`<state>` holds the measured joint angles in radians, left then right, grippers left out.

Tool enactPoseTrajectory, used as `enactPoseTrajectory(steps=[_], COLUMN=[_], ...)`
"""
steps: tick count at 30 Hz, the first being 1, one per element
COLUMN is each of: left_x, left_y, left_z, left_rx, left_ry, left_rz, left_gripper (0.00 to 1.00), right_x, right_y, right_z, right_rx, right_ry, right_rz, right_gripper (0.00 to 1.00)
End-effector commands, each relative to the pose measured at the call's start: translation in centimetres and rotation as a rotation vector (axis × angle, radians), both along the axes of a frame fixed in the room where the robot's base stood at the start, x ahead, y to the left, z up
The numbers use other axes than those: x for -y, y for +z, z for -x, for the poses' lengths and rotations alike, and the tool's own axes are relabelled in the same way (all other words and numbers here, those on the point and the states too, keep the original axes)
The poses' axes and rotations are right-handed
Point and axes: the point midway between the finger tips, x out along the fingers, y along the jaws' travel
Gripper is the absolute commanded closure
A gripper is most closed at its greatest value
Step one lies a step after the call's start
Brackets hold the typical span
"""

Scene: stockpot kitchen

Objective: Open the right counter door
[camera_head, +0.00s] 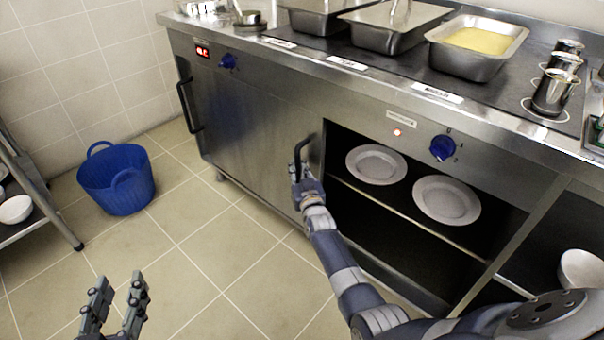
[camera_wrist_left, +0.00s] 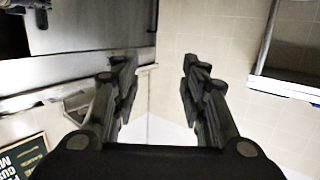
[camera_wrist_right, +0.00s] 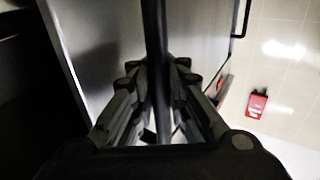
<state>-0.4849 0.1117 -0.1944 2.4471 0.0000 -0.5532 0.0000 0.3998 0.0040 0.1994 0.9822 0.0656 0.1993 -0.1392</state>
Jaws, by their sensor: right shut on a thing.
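The right counter door's black handle (camera_head: 302,150) stands at the left side of the open compartment, by the edge of a steel door panel (camera_head: 316,155). My right gripper (camera_head: 299,172) is shut on this handle. In the right wrist view, the handle (camera_wrist_right: 154,55) runs as a dark bar between the fingers of my right gripper (camera_wrist_right: 160,95), with the steel panel (camera_wrist_right: 105,45) behind it. The compartment right of the handle is uncovered. My left gripper (camera_head: 118,295) is open and empty above the floor; its fingers are apart in the left wrist view (camera_wrist_left: 160,80).
Two plates (camera_head: 376,165) (camera_head: 446,200) lie on the compartment's upper shelf (camera_head: 410,217). Another black handle (camera_head: 188,104) is on the counter's left side. A blue basket (camera_head: 117,180) stands on the floor at left, by a rack (camera_head: 35,190). Floor before the counter is clear.

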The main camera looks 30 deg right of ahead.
Motion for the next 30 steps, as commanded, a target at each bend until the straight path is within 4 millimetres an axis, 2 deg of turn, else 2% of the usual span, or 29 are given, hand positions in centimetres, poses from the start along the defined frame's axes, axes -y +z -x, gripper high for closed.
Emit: enactPoseTrajectory(steps=[1, 15, 16, 18, 19, 30], left_x=[0.08, 0.20, 0.20, 0.20, 0.20, 0.18], left_y=[0.25, 0.90, 0.90, 0.89, 0.89, 0.85], left_z=[-0.09, -0.21, -0.21, -0.21, -0.21, -0.24], left_rx=[0.016, 0.044, 0.044, 0.044, 0.044, 0.044], left_ry=[-0.001, -0.003, -0.003, -0.003, -0.003, -0.003], left_rz=[0.005, 0.012, 0.012, 0.012, 0.012, 0.011], left_gripper=[0.60, 0.60, 0.60, 0.60, 0.60, 0.60], right_x=[-0.93, -1.01, -1.01, -1.00, -0.96, -0.53], right_y=[-0.45, -0.44, -0.44, -0.45, -0.44, -0.25], right_z=[-0.15, -0.32, -0.32, -0.31, -0.31, -0.13], right_rx=[-0.008, -0.009, -0.009, -0.009, -0.009, -0.005], right_ry=[0.011, 0.011, 0.011, 0.011, 0.010, 0.004], right_rz=[-0.003, -0.004, -0.004, -0.004, -0.004, -0.002], right_gripper=[1.00, 1.00, 0.85, 0.69, 0.66, 0.66])
